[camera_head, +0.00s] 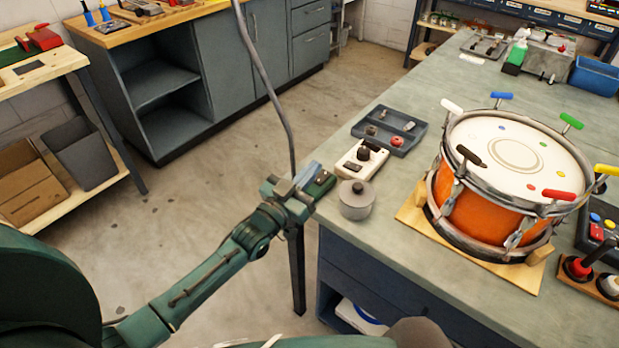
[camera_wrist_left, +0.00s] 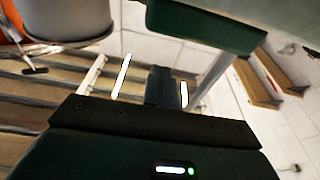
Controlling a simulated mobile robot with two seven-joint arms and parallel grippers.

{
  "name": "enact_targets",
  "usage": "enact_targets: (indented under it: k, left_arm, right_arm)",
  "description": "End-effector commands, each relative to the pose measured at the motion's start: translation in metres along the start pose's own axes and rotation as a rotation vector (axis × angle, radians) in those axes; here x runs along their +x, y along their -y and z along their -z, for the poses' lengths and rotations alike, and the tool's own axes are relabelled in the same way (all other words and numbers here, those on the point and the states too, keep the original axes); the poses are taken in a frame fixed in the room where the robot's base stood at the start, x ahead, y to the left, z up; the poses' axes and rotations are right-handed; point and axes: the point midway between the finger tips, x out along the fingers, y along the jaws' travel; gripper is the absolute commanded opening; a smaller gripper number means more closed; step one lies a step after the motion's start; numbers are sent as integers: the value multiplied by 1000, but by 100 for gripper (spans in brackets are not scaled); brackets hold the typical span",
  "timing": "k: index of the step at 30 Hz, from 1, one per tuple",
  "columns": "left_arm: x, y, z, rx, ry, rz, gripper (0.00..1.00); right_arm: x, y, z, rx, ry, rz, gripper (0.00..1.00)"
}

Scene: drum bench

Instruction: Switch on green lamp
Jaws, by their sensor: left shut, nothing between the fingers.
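A control box (camera_head: 597,228) with blue, yellow and red buttons is partly cut off at the right edge. My left gripper (camera_head: 318,182) is shut and empty at the bench's left edge, just left of a grey lidded pot (camera_head: 356,202). The pot also shows at the upper left of the left wrist view (camera_wrist_left: 65,18). My right gripper is out of view.
A cream box with a black knob (camera_head: 361,158) and a dark tray of small parts (camera_head: 388,130) lie behind the pot. A stand with dark and red-handled tools (camera_head: 590,278) sits front right. The bench front (camera_head: 400,235) left of the drum is clear.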

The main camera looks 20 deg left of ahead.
Motion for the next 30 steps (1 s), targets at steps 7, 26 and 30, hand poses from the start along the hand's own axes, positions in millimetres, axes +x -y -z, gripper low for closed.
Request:
enact_targets:
  k: [7, 26, 30]
  left_arm:
    - [-63, 0, -20, -1, 5, 0, 0]
    - [-98, 0, -25, 0, -1, 0, 0]
    - [-98, 0, -25, -1, -1, 0, 0]
  right_arm:
    - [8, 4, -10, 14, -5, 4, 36]
    - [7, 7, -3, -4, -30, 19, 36]
    - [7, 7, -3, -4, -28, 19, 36]
